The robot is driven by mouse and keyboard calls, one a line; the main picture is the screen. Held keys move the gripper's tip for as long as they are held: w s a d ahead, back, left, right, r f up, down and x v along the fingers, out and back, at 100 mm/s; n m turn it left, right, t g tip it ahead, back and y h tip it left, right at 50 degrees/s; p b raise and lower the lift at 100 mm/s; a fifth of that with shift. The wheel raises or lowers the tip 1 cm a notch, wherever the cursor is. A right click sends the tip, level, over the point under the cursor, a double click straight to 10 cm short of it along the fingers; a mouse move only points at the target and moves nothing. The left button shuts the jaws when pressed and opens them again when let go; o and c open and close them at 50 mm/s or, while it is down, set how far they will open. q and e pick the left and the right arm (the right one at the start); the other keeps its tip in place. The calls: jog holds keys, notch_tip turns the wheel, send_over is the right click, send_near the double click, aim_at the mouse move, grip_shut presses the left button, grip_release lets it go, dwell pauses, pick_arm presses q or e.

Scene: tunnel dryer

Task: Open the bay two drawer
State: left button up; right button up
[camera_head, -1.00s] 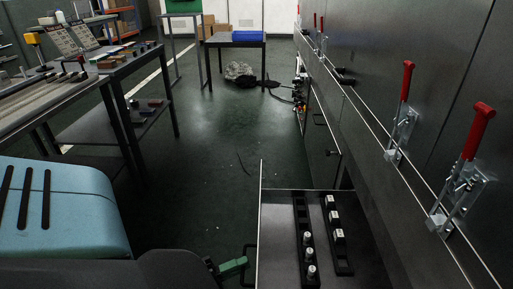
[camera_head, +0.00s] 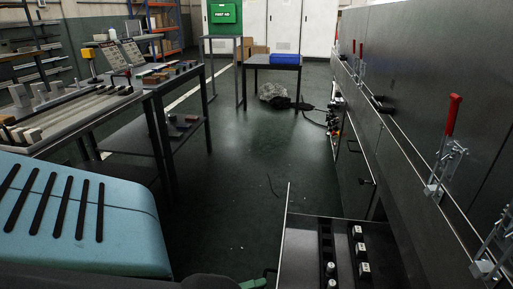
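A drawer (camera_head: 301,243) stands pulled out from the dark dryer wall at the lower right. It holds two dark racks with small white-topped and metal pieces. Its front panel shows nearly edge-on, with a dark handle (camera_head: 269,272) on the outer side. A green fingertip of my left gripper (camera_head: 253,284) is at the bottom edge, close beside this handle; whether it touches is unclear, and most of the gripper is cut off. A shut front with a dark handle (camera_head: 361,181) lies farther along the wall. No bay number is readable. My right gripper is not in view.
Red-handled toggle clamps (camera_head: 450,135) line the dryer wall above the drawer. A workbench (camera_head: 150,90) with bars and blocks stands at the left. A small table (camera_head: 272,66) with a blue tray (camera_head: 286,58) stands farther back. The floor (camera_head: 245,160) between is mostly clear.

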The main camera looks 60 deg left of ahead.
pick_arm(q)
jog(key=v, duration=0.7)
jog(key=shift+s, duration=0.4)
jog(key=shift+a, duration=0.1)
